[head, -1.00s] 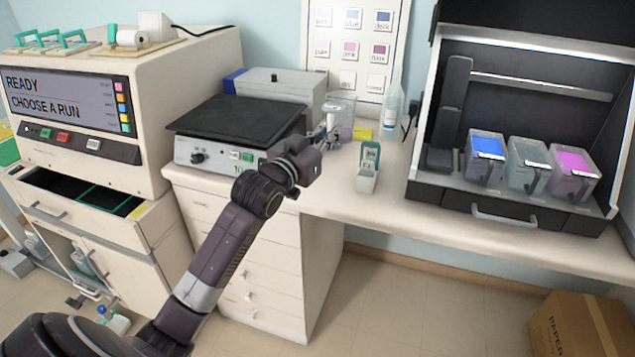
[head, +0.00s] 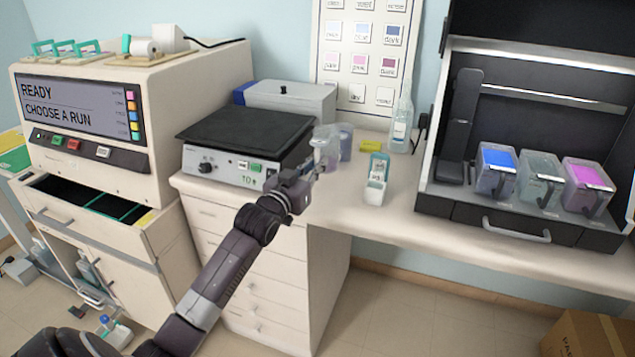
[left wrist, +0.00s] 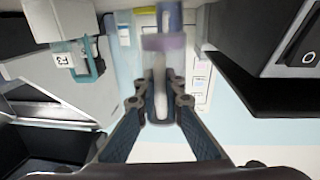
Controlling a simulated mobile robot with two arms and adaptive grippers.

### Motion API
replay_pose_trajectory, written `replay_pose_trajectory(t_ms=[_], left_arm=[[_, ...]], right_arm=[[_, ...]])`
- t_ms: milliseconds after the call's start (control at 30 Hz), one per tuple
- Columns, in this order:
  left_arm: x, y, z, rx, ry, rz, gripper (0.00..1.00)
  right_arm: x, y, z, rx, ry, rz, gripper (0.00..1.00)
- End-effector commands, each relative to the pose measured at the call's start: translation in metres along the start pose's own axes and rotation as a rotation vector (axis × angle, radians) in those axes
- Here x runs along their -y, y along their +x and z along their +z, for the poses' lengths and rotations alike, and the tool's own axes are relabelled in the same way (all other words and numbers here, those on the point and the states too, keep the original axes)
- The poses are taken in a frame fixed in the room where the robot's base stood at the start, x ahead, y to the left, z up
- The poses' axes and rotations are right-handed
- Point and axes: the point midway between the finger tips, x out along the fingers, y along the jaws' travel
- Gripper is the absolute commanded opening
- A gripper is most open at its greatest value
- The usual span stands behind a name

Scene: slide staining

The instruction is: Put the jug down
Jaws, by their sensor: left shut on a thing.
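The jug (head: 325,153) is a clear, faintly purple vessel. It is upright at the counter's left part, just right of the black-topped device. I cannot tell whether its base touches the counter. My left gripper (head: 312,169) is shut on the jug from the near side. In the left wrist view, the jug (left wrist: 164,58) shows between the two fingers (left wrist: 160,95), with a pale upright part, likely its handle, between them. My right gripper is not in view.
A bluish cup (head: 345,141) stands close behind the jug. The black-topped device (head: 247,135) is close on the left. Bare counter lies in front of the box.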

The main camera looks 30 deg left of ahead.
Motion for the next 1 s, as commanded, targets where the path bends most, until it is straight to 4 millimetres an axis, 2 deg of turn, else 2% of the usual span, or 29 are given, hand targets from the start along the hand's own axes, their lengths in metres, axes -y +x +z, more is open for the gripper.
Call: replay_pose_trajectory(t_ms=[167, 400, 833, 867, 1000], left_arm=[[0.000, 0.000, 0.015, -0.001, -0.001, 0.000, 0.00], [0.000, 0.000, 0.050, 0.001, -0.001, 0.000, 0.00], [0.000, 0.000, 0.058, -0.002, 0.000, 0.000, 0.00], [0.000, 0.000, 0.059, -0.001, 0.000, 0.000, 0.09], [0.000, 0.000, 0.058, -0.001, 0.000, 0.000, 0.25]], right_arm=[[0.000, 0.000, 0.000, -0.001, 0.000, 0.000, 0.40], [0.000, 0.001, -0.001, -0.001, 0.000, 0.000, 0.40], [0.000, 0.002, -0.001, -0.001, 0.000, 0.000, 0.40], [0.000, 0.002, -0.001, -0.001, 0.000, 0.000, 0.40], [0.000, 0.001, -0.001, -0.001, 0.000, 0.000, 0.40]])
